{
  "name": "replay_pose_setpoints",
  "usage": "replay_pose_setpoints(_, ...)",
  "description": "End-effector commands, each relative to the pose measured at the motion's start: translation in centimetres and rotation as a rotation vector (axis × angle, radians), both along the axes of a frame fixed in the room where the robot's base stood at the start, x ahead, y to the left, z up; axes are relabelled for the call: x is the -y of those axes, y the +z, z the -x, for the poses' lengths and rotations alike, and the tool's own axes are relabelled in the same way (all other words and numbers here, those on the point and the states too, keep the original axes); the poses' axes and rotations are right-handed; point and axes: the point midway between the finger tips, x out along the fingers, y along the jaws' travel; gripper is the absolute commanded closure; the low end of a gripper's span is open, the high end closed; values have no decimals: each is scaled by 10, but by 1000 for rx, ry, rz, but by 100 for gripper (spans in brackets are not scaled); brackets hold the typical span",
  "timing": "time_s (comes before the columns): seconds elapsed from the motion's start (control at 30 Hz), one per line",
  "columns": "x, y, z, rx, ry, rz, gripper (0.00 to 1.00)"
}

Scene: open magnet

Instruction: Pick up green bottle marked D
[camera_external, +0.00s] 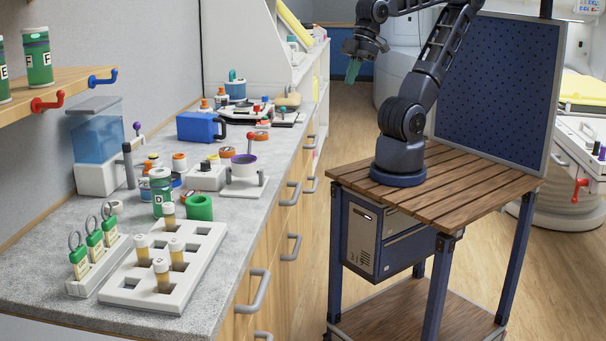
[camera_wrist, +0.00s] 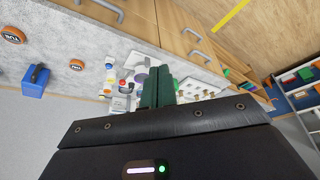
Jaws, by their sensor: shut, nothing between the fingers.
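A green bottle with a white band (camera_external: 162,193) stands upright on the grey counter, behind the white tray of vials and left of a green ring. The letter on it is too small to read. My gripper (camera_external: 353,72) is in the air to the right of the counter's far part, well away from this bottle. Its green fingers (camera_wrist: 157,90) are together and hold nothing. In the wrist view they cover part of the counter, and I cannot make out the bottle there.
Green bottles marked with letters (camera_external: 38,57) stand on a wooden shelf with hooks at the upper left. A white vial tray (camera_external: 125,292), a blue jug (camera_external: 198,126) and a white-based cup (camera_external: 244,170) crowd the counter. Floor lies between the counter and my wooden cart.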

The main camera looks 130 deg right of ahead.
Motion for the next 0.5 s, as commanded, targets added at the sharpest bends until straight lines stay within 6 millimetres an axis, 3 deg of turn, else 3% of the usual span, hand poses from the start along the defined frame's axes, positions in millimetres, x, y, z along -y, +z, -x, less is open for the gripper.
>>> replay_pose_setpoints(0.23, 0, 0, 0, 0, 0, 0, 100)
replay_pose_setpoints(0.5, 0, 0, 0, 0, 0, 0, 49)
